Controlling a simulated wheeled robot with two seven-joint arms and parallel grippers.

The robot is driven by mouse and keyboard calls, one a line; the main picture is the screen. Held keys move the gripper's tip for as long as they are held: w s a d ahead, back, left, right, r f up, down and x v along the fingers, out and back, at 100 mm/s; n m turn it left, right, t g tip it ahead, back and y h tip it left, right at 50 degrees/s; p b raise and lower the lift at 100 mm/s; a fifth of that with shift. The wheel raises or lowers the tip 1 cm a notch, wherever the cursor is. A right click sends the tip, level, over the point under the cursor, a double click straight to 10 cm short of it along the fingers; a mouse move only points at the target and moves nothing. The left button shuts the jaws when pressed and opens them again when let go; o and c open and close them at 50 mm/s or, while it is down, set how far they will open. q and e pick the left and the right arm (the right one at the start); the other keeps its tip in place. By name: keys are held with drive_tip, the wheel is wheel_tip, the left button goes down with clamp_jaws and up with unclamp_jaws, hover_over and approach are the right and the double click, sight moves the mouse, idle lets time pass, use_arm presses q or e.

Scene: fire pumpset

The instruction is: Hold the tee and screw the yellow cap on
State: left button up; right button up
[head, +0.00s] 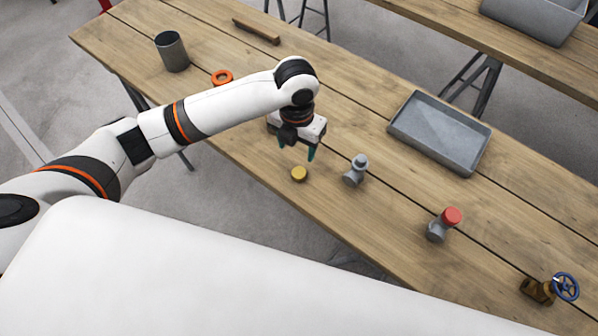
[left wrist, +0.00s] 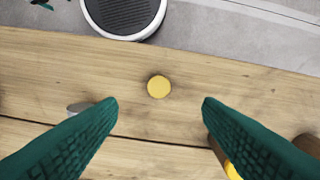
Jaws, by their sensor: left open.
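The yellow cap (head: 299,173) lies on the wooden table near its front edge. It also shows in the left wrist view (left wrist: 159,87), between and beyond the fingertips. The grey tee (head: 355,170) stands on the table to the right of the cap in the head view. A grey piece (left wrist: 78,107), probably the tee, is mostly hidden behind a finger in the left wrist view. My left gripper (head: 297,150) is open and empty above the table, just behind the cap; its green fingers (left wrist: 160,106) do not touch it. My right gripper is not in view.
A grey fitting with a red cap (head: 440,226) and a brass valve with a blue wheel (head: 552,288) stand to the right. A grey tray (head: 478,165) lies behind the tee. An orange ring (head: 222,77), a grey cup (head: 172,52) and a brown bar (head: 256,31) are at the far left.

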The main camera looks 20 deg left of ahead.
use_arm(q)
drive_tip(key=p, duration=0.1)
hover_over(299, 173)
drive_tip(key=f, duration=0.5)
drive_tip(key=shift+s+a+f, duration=0.15)
drive_tip(key=shift+s+f, duration=0.1)
drive_tip(key=shift+f, duration=0.65)
drive_tip(key=shift+w+f+p, duration=0.15)
drive_tip(key=shift+f+p, duration=0.25)
drive_tip(key=shift+f, duration=0.9)
drive_tip(key=shift+w+f+p, duration=0.1)
drive_tip(key=shift+f+p, duration=0.3)
drive_tip(key=shift+f, duration=0.9)
drive_tip(key=shift+c, duration=0.3)
drive_tip(key=c, duration=1)
drive_tip(key=shift+r, duration=0.1)
